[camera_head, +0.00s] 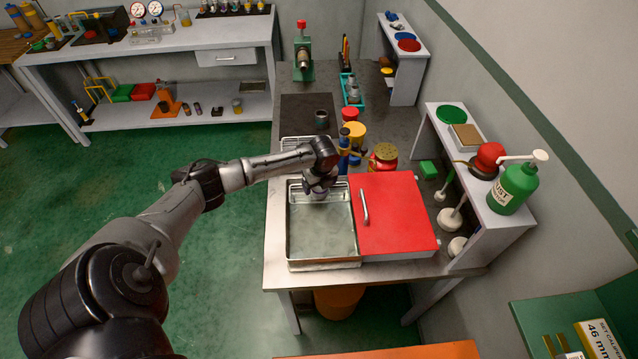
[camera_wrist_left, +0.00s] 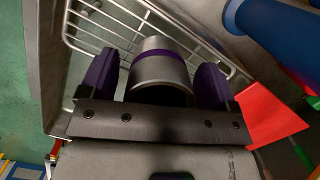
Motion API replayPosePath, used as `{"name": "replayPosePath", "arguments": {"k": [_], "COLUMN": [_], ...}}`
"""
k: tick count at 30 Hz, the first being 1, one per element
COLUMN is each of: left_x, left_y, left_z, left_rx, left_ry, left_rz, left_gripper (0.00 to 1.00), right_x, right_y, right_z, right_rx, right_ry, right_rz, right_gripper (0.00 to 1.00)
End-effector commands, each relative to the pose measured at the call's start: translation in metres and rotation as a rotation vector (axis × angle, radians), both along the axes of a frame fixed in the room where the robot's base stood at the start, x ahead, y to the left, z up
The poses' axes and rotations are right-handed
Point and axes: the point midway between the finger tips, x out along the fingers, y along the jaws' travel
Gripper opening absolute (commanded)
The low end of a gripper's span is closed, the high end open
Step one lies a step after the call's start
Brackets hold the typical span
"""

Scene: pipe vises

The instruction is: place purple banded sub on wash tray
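The purple banded sub is a grey metal cylinder with a purple band (camera_wrist_left: 160,65). In the left wrist view it sits at the wire rack (camera_wrist_left: 110,30), between the purple-padded fingers of my left gripper (camera_wrist_left: 157,88). The fingers stand open on either side, with a narrow gap showing at the left of the sub. In the head view my left gripper (camera_head: 319,187) points down over the back end of the wash tray (camera_head: 290,230), a metal basin with a wire rack. The gripper mostly hides the sub there. My right gripper is out of view.
A red lid with a handle (camera_head: 397,215) lies right of the tray. A red jar (camera_head: 384,156), yellow-topped containers and a blue-handled tool stand close behind the gripper. A white shelf with a green dispenser bottle (camera_head: 513,188) is at the right. The tray's front part is empty.

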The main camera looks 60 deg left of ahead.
Motion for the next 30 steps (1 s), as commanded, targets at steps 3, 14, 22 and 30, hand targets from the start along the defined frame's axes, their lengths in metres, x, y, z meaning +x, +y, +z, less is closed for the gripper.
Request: {"name": "replayPosePath", "arguments": {"k": [3, 14, 22, 30], "left_x": [0.0, 0.001, 0.0, 0.0], "left_y": [0.0, -0.003, -0.01, -0.016], "left_z": [0.0, 0.027, 0.077, 0.111], "left_rx": [0.0, 0.001, 0.002, -0.001], "left_ry": [0.0, -0.003, -0.003, -0.002], "left_rz": [0.0, -0.001, 0.0, 0.001], "left_gripper": [0.83, 0.83, 0.83, 0.83], "right_x": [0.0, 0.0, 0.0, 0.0], "right_y": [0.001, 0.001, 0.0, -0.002], "right_z": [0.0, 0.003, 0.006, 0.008], "right_rx": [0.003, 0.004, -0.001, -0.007], "right_ry": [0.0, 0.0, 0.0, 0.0], "right_rz": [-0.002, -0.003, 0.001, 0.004], "right_gripper": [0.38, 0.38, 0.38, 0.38]}}
